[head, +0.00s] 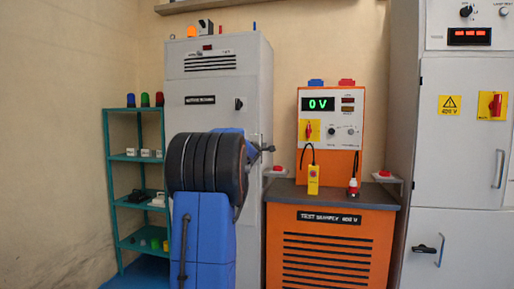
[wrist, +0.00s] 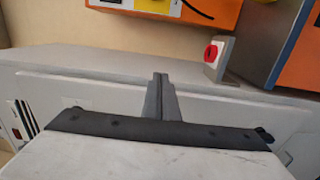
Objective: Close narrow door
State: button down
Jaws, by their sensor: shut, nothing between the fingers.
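The tall, narrow grey cabinet (head: 219,52) stands left of centre in the head view. The door looks flush or nearly so; I cannot tell if a small gap is left. My gripper (head: 268,148) is beside the cabinet's right edge. In the wrist view my gripper (wrist: 160,78) is shut and empty, with its tips over the grey cabinet panels (wrist: 80,78). Whether they touch is unclear.
An orange test bench (head: 335,255) with a red stop button (head: 278,169) on a side bracket stands close right of the cabinet. The bracket also shows in the wrist view (wrist: 222,62). A green shelf (head: 108,190) is at left, a larger grey cabinet (head: 455,150) at right.

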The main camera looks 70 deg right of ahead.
jog(key=w+a+f, duration=0.7)
jog(key=w+f, duration=0.1)
jog(key=w, duration=0.1)
jog(key=d, duration=1.3)
jog(key=shift+w+d+r+g, duration=0.15)
jog(key=shift+g, duration=0.15)
jog(key=shift+d, duration=0.1)
